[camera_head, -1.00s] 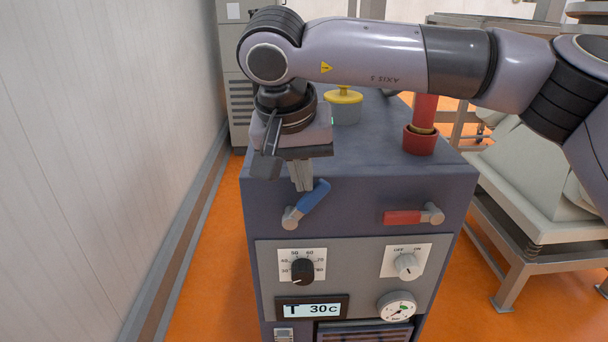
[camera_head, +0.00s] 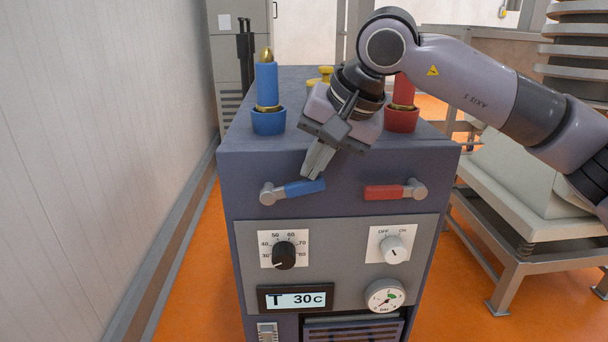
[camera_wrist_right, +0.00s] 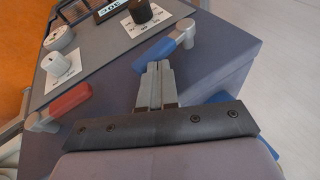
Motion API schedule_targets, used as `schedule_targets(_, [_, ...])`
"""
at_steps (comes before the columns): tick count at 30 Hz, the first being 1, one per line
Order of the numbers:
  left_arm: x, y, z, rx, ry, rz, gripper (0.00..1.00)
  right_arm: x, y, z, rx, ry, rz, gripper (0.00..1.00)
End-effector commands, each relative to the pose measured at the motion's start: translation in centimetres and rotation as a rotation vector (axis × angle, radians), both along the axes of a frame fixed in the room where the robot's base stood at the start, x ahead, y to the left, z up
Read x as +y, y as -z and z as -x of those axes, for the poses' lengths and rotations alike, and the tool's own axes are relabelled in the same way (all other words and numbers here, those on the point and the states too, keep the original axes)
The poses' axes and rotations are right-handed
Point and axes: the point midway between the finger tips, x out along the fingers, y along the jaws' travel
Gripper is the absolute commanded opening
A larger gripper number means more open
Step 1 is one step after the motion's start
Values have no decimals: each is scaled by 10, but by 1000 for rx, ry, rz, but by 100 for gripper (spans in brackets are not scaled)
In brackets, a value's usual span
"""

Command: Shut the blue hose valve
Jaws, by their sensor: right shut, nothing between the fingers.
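The blue hose valve is a blue lever (camera_head: 303,187) on a grey pivot at the upper left of the machine's front face. It lies nearly level, pointing right from its pivot, its free end slightly raised. It also shows in the right wrist view (camera_wrist_right: 157,53). My right gripper (camera_head: 314,172) is shut and empty, its fingertips at the upper side of the lever's free end. In the right wrist view the fingertips (camera_wrist_right: 157,68) lie close to the lever; I cannot tell whether they touch it. My left gripper is not in view.
A red lever (camera_head: 383,192) lies level to the right. Blue (camera_head: 267,85) and red (camera_head: 404,92) hose fittings stand on the machine's top. Below are a dial (camera_head: 284,255), a switch (camera_head: 394,249), a display (camera_head: 296,299) and a gauge (camera_head: 385,296). A wall runs along the left.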

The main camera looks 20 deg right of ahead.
Motion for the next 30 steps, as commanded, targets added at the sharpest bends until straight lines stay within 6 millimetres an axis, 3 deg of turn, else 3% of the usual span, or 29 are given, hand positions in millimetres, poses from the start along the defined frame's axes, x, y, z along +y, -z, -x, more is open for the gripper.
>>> schedule_targets(1, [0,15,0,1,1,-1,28,-3,12,1,-7,2,-33,0])
schedule_targets(4, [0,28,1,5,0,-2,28,-6,15,2,-24,1,-95,0])
schedule_targets(9, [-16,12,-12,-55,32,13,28,-10,19,3,-48,0,-172,0])
schedule_targets(30, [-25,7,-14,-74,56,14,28,-12,19,4,-67,-1,-237,0])
